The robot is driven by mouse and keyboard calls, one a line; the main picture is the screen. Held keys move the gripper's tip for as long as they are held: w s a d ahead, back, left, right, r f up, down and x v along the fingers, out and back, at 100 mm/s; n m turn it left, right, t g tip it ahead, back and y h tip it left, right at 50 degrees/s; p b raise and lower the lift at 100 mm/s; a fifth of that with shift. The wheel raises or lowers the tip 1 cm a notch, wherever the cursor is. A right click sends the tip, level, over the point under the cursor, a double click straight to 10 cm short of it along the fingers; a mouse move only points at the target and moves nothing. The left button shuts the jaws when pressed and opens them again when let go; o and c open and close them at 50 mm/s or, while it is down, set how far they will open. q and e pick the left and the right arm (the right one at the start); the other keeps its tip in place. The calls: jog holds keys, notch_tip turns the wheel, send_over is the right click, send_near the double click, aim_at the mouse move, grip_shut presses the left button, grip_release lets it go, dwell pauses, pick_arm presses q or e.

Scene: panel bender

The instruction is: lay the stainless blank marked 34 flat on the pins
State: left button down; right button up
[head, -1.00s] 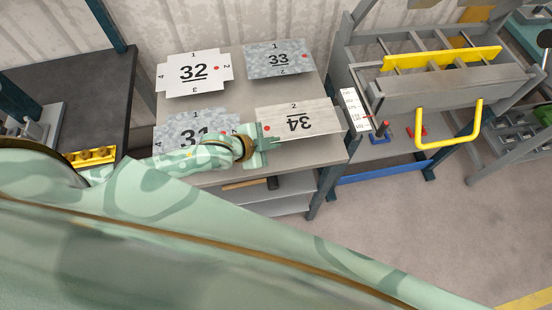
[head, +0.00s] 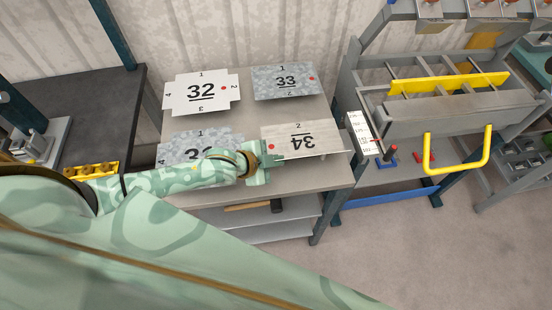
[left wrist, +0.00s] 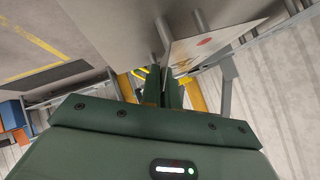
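The stainless blank marked 34 (head: 325,138) is at the front right of the grey table, its number upside down in the head view, with a red dot near its left end. My left gripper (head: 277,160) is at its near left edge. In the left wrist view the dark fingers (left wrist: 163,93) are close together with the edge of the blank (left wrist: 222,38) running in between them, so they look shut on it. Two grey posts (left wrist: 163,35) stand near the blank there. Whether the blank still touches anything below is unclear. My right gripper is out of view.
A grey bender with a yellow bar (head: 455,83) and yellow handle (head: 458,168) stands to the right. A hammer (head: 248,207) is on the shelf below.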

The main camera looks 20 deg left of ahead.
pick_arm(q)
jog(key=shift+f, duration=0.25)
jog(key=c, duration=1.6)
grip_release()
jog(key=shift+p+v, duration=1.65)
jog(key=shift+v, duration=6.5)
jog(key=shift+a+f, duration=0.1)
jog(key=shift+f, duration=0.05)
jog(key=shift+s, duration=0.15)
